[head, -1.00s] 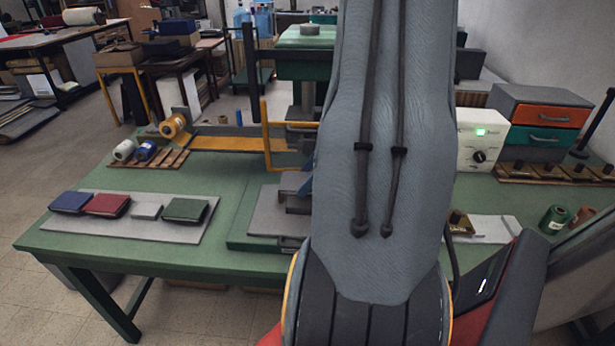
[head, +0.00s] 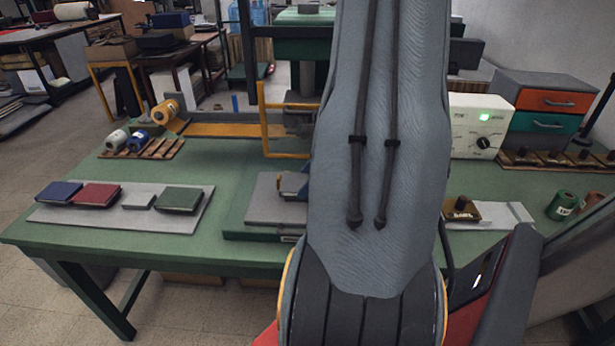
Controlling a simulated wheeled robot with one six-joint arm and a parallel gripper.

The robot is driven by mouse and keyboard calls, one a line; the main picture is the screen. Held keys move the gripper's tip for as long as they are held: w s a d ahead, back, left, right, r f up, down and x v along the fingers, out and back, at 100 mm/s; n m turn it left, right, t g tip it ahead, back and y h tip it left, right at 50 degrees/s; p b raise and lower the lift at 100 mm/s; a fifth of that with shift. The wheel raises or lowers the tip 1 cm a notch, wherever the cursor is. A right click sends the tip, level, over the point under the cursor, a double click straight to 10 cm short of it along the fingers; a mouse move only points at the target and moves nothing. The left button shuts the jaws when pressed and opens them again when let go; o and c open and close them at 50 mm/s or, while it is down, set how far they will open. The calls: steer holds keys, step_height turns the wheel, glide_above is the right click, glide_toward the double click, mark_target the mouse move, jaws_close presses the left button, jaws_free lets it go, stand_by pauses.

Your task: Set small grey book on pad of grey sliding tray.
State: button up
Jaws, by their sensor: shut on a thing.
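A small light grey block (head: 138,200), which looks like the small grey book, lies flat on a grey mat (head: 60,216) at the left of the green table. It lies between a red book (head: 97,195) and a green book (head: 180,200). A grey plate (head: 266,205), which looks like the sliding tray, lies on a green base right of the mat, partly behind my arm. I cannot make out its pad. A blue part (head: 292,185) shows over the plate at my arm's edge. My arm hides my gripper, so its hold is not visible.
A blue book (head: 59,192) lies at the mat's left end. A yellow frame (head: 263,120) stands behind the plate. Thread spools (head: 137,140) sit on a wooden rack. A white control box (head: 478,128) stands right of my arm. The green table (head: 222,185) is clear between mat and plate.

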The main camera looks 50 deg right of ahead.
steer(key=o, duration=1.2)
steer(key=shift+r, duration=0.1)
steer(key=b+v, duration=0.1)
steer(key=v, duration=0.6)
steer(key=shift+s+d+r, duration=0.15)
steer(key=shift+d+r, duration=0.05)
steer(key=shift+r, duration=0.1)
